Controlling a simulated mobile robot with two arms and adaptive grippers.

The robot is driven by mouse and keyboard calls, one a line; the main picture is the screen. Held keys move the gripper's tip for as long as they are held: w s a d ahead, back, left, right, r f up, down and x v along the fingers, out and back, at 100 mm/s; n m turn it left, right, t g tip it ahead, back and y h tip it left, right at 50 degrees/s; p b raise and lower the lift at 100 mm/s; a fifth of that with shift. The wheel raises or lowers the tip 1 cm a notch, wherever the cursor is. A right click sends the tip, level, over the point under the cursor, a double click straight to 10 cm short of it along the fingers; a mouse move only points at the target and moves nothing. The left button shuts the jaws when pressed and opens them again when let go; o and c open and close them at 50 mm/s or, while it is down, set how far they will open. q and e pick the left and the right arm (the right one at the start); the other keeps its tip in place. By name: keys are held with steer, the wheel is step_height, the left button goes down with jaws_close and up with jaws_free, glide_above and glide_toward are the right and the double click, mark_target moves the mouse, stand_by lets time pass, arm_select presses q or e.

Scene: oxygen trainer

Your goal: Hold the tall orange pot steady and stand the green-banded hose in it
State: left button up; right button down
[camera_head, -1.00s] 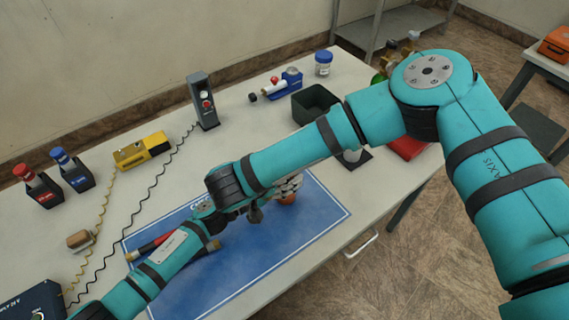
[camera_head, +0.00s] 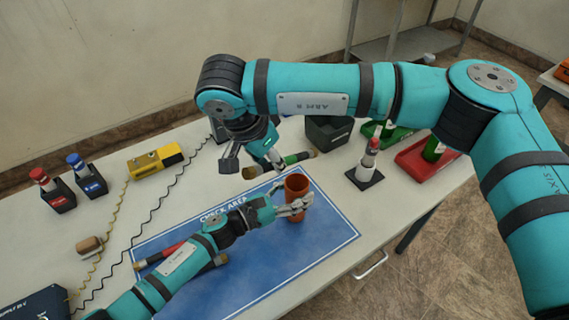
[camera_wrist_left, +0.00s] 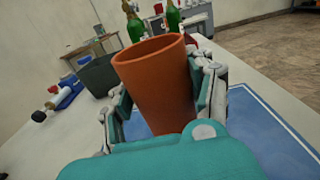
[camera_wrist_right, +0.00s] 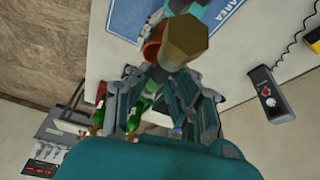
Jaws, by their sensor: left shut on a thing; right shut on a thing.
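The tall orange pot (camera_head: 296,187) stands upright on the blue mat (camera_head: 330,236). My left gripper (camera_head: 293,207) is shut around its side; its open rim shows in the left wrist view (camera_wrist_left: 152,46). The green-banded hose (camera_head: 290,160) is in my right gripper (camera_head: 272,160), above the table just behind the pot. It lies nearly level, with brass-coloured ends. In the right wrist view a hexagonal hose end (camera_wrist_right: 186,38) faces the camera, with part of the pot (camera_wrist_right: 152,50) behind it.
A red-banded hose (camera_head: 160,254) lies on the mat, partly hidden by my left arm. A dark bin (camera_head: 328,132), green tray (camera_head: 400,134) and red tray (camera_head: 417,166) stand behind and right. A bottle on a black base (camera_head: 368,160) is nearer. The mat right of the pot is clear.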

steer(key=r+m+g+y, duration=0.1)
steer(key=w+r+m+g+y, duration=0.1)
steer(key=g+y, duration=0.1)
steer(key=r+m+g+y, duration=0.1)
steer(key=y, duration=0.1)
steer(key=shift+w+d+r+m+g, duration=0.3)
steer(key=shift+w+d+m, duration=0.05)
steer(key=shift+w+m, duration=0.05)
steer(key=w+d+r+m+y, duration=0.3)
steer(key=w+d+r+y, duration=0.1)
steer(key=d+r+y, duration=0.25)
step_height(320, 180, down, 17)
steer(key=shift+w+a, duration=0.15)
steer(key=shift+a, duration=0.1)
stand_by(0.6)
steer(key=shift+f, duration=0.1)
steer(key=c, duration=1.1)
jaws_free()
steer(key=v, duration=1.2)
steer(key=shift+w, duration=0.25)
